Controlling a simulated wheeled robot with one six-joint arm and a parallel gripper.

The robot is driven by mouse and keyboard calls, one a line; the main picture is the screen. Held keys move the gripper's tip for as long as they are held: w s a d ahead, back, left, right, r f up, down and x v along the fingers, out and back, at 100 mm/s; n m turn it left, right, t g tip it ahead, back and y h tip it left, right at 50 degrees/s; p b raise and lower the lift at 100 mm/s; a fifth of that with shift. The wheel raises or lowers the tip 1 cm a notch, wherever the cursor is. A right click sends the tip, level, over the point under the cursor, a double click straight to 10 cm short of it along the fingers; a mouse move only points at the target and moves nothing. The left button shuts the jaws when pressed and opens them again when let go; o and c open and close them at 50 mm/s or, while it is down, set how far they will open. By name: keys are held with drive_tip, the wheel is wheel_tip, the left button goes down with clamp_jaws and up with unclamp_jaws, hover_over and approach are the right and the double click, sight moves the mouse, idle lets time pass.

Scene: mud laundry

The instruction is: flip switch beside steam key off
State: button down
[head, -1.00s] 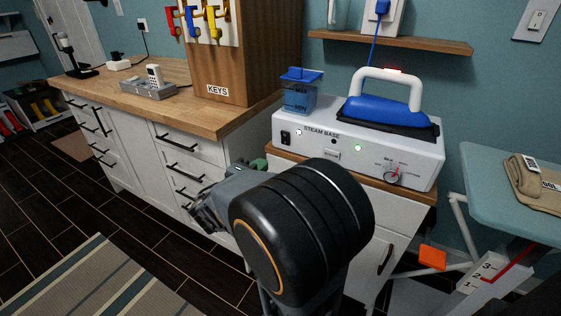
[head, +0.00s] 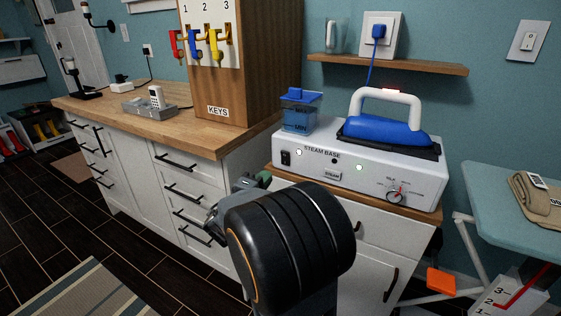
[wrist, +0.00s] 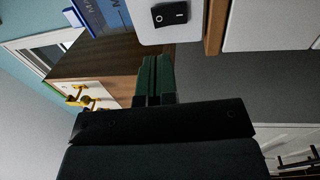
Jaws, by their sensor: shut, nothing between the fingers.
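The white steam base (head: 400,178) stands on a wood-topped cabinet. A black rocker switch (head: 285,158) sits at the left end of its front. A small grey key (head: 332,175), its lettering too small to read surely, is right of the switch. The rocker switch also shows at the top of the wrist view (wrist: 170,13), with a white mark on it. My gripper (head: 262,178) is partly hidden behind my arm, below and left of the switch. In the wrist view its green fingers (wrist: 153,80) are together and empty, apart from the switch.
A blue iron (head: 385,131) rests on the base beside a blue water tank (head: 298,112). A wooden key cabinet (head: 270,60) stands left on the counter (head: 190,131). A shelf (head: 400,65) hangs above. An ironing board (head: 510,215) is at right.

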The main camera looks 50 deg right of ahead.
sight(284, 155)
drive_tip(key=x, duration=0.9)
drive_tip(key=shift+w+d, duration=0.1)
drive_tip(key=shift+d, duration=0.15)
